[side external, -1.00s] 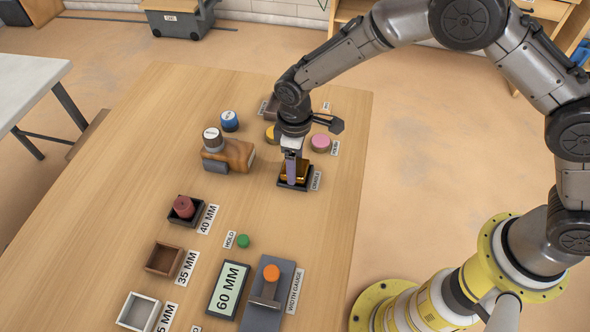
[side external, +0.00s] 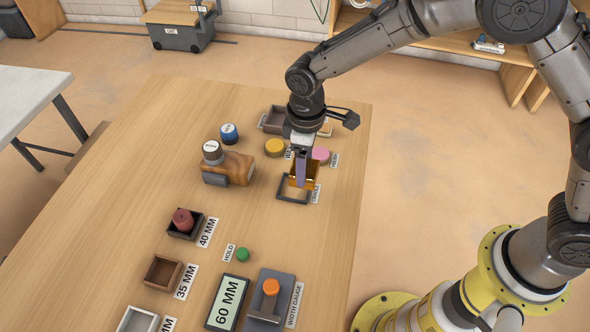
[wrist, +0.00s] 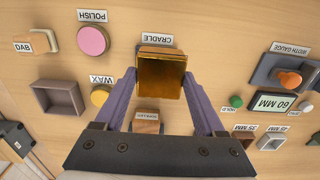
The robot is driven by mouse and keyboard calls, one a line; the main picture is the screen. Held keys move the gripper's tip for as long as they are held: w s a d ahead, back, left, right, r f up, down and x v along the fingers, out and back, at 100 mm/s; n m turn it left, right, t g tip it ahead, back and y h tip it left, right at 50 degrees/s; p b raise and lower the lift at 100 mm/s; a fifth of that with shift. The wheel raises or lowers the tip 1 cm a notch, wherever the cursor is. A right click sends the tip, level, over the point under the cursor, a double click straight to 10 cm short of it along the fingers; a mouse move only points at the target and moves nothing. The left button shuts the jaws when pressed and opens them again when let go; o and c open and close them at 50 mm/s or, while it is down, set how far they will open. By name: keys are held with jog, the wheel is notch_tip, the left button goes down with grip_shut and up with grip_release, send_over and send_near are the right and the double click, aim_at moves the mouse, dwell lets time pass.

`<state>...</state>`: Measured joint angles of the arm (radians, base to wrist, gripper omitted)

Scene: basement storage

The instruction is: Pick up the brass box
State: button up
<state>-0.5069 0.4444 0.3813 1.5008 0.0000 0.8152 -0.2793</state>
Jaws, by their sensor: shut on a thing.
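The brass box (side external: 302,176) is a shiny golden block held between the fingers of my gripper (side external: 301,168). In the side view it hangs above the dark-framed cradle (side external: 294,199), which appears empty beneath it. In the wrist view the brass box (wrist: 160,75) sits between the two purple fingertips of my gripper (wrist: 160,92), which are shut on it. The box hides most of the cradle in the wrist view, where the CRADLE label (wrist: 155,39) shows beyond it.
A wooden block-shaped device (side external: 229,169) with a white-topped knob stands left of the cradle. A yellow disc (side external: 275,147) and a pink disc (side external: 320,154) lie close behind. A grey tray (side external: 272,119) sits farther back. The 60 MM display (side external: 227,302) and width gauge (side external: 270,297) are in front.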

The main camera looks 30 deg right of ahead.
jog(key=s+d+r, duration=0.5)
jog(key=s+r, duration=0.2)
jog(key=s, duration=0.3)
jog(key=w+a, duration=0.2)
jog(key=a, duration=0.8)
jog(key=w+a+f, duration=0.2)
jog(key=w, duration=0.1)
jog(key=w+a+f, duration=0.6)
jog(key=shift+w+f, duration=0.2)
jog(key=shift+w, duration=0.15)
jog(key=shift+w+a+f, duration=0.2)
jog(key=shift+w+f, duration=0.15)
jog(key=shift+f, duration=1.75)
jog(key=shift+f, duration=0.1)
